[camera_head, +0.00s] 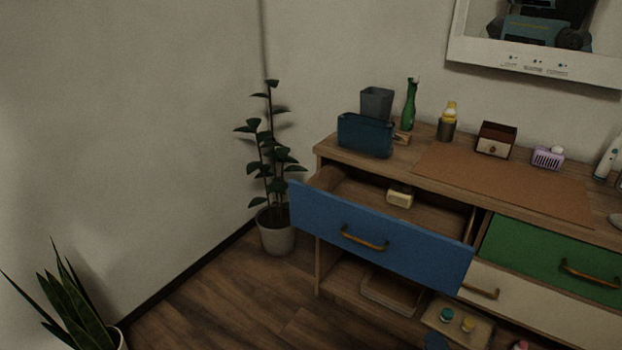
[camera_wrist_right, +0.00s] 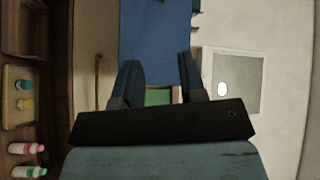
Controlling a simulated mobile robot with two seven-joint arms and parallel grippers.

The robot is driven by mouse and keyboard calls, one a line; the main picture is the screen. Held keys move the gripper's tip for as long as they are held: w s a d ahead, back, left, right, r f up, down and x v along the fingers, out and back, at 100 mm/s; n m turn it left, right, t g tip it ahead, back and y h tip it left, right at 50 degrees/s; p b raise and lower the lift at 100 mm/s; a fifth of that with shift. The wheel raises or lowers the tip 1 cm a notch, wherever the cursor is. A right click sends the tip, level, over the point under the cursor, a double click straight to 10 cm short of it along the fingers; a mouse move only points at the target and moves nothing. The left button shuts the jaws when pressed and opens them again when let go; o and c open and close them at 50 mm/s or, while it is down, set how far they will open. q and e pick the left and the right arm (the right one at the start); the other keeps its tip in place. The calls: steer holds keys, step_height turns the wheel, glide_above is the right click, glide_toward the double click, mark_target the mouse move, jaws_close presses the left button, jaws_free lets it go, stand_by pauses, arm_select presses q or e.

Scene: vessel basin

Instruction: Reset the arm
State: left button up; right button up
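My right gripper (camera_wrist_right: 158,62) shows in the right wrist view. Its two dark blue fingers stand apart with nothing between them. Beyond the fingers is the blue drawer front (camera_wrist_right: 155,25), and a patch of green (camera_wrist_right: 158,97) shows in the gap. In the head view, the blue drawer (camera_head: 375,236) is pulled out of the wooden cabinet, with a pale yellow block (camera_head: 400,197) inside. I cannot make out either gripper directly in the head view. My left gripper is not in view.
The cabinet top (camera_head: 335,155) holds a dark blue holder (camera_head: 365,136), a grey cup (camera_head: 376,103), a green bottle (camera_head: 410,105) and a brown mat (camera_head: 500,180). The green drawer (camera_head: 545,258) is closed. A potted plant (camera_head: 276,232) stands left of the cabinet.

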steer(key=d+n, duration=0.3)
steer(key=d, duration=0.3)
steer(key=s+a+f+n+g+h, duration=0.15)
steer(key=s+n+g, duration=0.25)
steer(key=s+n, duration=0.4)
steer(key=s+a+n+g, duration=0.3)
steer(key=s+n+g, duration=0.1)
steer(key=s+n, duration=0.45)
steer(key=w+a+r+m+t, duration=0.15)
steer(key=a+m, duration=0.35)
steer(key=a, duration=0.5)
arm_select(q)
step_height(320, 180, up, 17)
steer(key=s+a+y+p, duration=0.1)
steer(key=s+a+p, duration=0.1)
steer(key=p, duration=2.4)
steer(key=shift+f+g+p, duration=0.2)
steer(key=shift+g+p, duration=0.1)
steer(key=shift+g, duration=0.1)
arm_select(e)
step_height(320, 180, up, 18)
steer(key=s+d, duration=0.1)
steer(key=d, duration=0.1)
steer(key=shift+s+f+g, duration=0.15)
steer(key=shift+f+g, duration=0.05)
steer(key=shift+g, duration=0.15)
